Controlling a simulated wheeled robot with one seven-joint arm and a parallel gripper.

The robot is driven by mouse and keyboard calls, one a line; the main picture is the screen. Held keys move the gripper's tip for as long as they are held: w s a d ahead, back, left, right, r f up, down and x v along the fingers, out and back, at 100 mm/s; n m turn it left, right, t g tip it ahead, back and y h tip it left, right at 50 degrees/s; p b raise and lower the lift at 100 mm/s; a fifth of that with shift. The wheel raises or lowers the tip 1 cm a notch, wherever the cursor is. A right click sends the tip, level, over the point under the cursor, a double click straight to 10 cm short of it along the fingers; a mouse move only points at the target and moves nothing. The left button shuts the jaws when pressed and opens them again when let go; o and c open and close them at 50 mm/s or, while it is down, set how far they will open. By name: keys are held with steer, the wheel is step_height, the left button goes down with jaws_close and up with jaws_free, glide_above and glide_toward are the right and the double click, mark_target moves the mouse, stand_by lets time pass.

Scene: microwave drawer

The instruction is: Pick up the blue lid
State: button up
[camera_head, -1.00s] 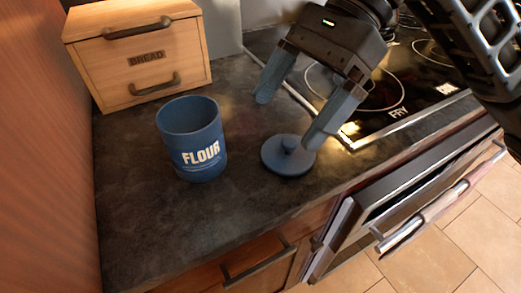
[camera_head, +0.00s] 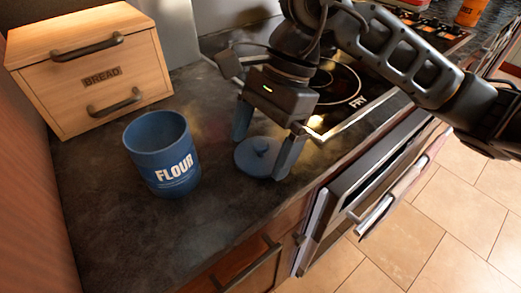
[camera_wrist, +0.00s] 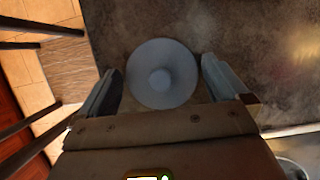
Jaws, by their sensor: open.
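The blue lid (camera_head: 257,156) is a round disc with a knob on top, lying flat on the dark counter. It also shows in the wrist view (camera_wrist: 161,74), centred between the fingers. My gripper (camera_head: 262,158) is open, with one finger at the lid's far left side and the other at its right side. It points down over the lid, and no grip on the knob is visible. The blue flour canister (camera_head: 162,153) stands upright and open-topped to the left of the lid.
A wooden bread box (camera_head: 91,67) stands at the back left. A black cooktop (camera_head: 345,85) lies behind and right of the lid. The counter's front edge is close, with an oven handle (camera_head: 391,194) below. The counter (camera_head: 125,235) in front of the canister is clear.

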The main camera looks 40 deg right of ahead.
steer(key=shift+a+f, duration=0.1)
steer(key=shift+f, duration=0.05)
steer(key=c, duration=0.7)
